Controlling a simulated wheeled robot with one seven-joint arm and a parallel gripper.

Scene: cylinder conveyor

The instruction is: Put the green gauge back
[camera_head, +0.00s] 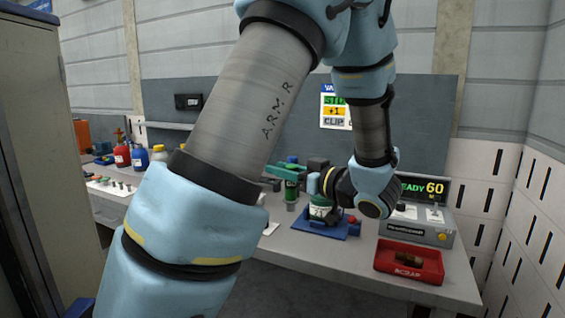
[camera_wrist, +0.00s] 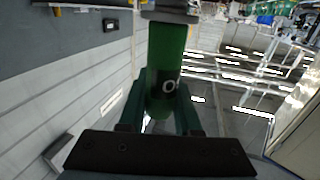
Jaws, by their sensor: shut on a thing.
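The green gauge is a green cylinder with a pale mark on its side. In the wrist view the gauge (camera_wrist: 168,50) stands between the two green fingers of my gripper (camera_wrist: 162,100), with a grey part at its far end. In the head view my gripper (camera_head: 283,172) is shut on the gauge (camera_head: 291,188) above the bench, left of a blue base plate. The gauge appears roughly upright there. I cannot tell whether its lower end touches anything. My arm hides part of the bench.
The blue base plate (camera_head: 341,228) carries a green-and-white cylinder (camera_head: 319,208). A grey machine (camera_head: 418,229) with a READY 60 display stands right. A red tray (camera_head: 398,272) holds a brown block. Several bottles (camera_head: 122,156) and a white board with pegs (camera_head: 104,186) stand left.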

